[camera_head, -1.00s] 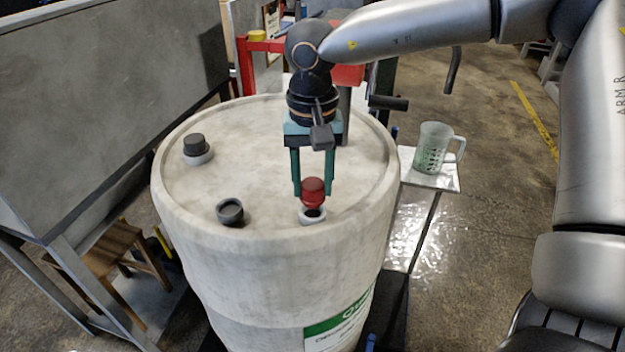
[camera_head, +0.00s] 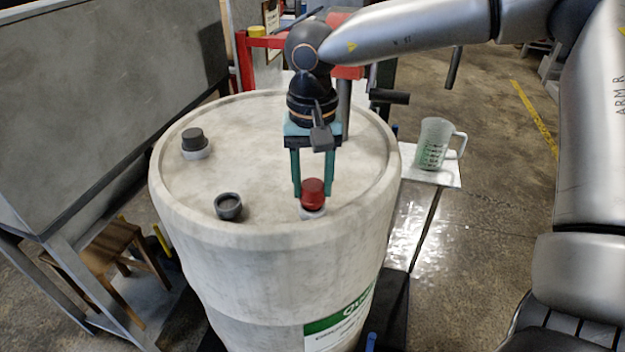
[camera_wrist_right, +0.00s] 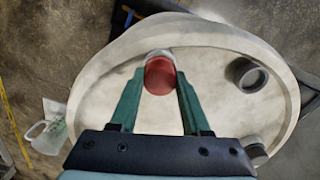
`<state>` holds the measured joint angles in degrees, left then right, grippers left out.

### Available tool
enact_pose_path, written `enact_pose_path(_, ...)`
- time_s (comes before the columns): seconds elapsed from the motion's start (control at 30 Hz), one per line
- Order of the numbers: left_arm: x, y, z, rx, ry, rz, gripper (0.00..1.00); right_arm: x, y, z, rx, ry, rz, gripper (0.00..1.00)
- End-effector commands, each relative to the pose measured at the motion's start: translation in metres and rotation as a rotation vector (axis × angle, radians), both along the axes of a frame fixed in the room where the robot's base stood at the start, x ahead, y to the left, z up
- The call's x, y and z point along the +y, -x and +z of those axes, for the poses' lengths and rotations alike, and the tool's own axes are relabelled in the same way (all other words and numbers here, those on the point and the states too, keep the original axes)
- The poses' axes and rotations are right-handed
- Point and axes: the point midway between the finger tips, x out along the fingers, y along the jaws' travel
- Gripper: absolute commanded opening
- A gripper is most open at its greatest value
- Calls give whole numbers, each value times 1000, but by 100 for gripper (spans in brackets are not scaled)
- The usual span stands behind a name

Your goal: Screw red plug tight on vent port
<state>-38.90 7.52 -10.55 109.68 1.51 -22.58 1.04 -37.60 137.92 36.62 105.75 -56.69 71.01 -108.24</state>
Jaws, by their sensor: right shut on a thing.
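The red plug (camera_head: 312,192) stands upright at the white vent port (camera_head: 312,213) near the front of the drum top (camera_head: 270,150). It meets the port with no clear gap; how far it sits in the port is hidden. My right gripper (camera_head: 313,190) points down from above with its green fingers on both sides of the plug, shut on it. In the right wrist view the red plug (camera_wrist_right: 160,76) is between the fingertips, with a bit of the pale port (camera_wrist_right: 158,54) behind it. My left gripper is not in view.
A dark open cup-shaped cap (camera_head: 229,206) and a dark-capped port (camera_head: 194,143) are on the drum top to the left. A measuring jug (camera_head: 435,145) stands on a white sheet at right. A grey cabinet (camera_head: 110,90) flanks the left; a red frame (camera_head: 262,42) is behind.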

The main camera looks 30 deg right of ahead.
Motion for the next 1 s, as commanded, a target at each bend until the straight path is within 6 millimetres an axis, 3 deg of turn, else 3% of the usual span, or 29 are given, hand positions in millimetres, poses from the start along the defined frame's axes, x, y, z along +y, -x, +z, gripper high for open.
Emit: enact_pose_path(1.0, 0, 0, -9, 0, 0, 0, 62, 0, 0, -7, -1, 1, 1, 0)
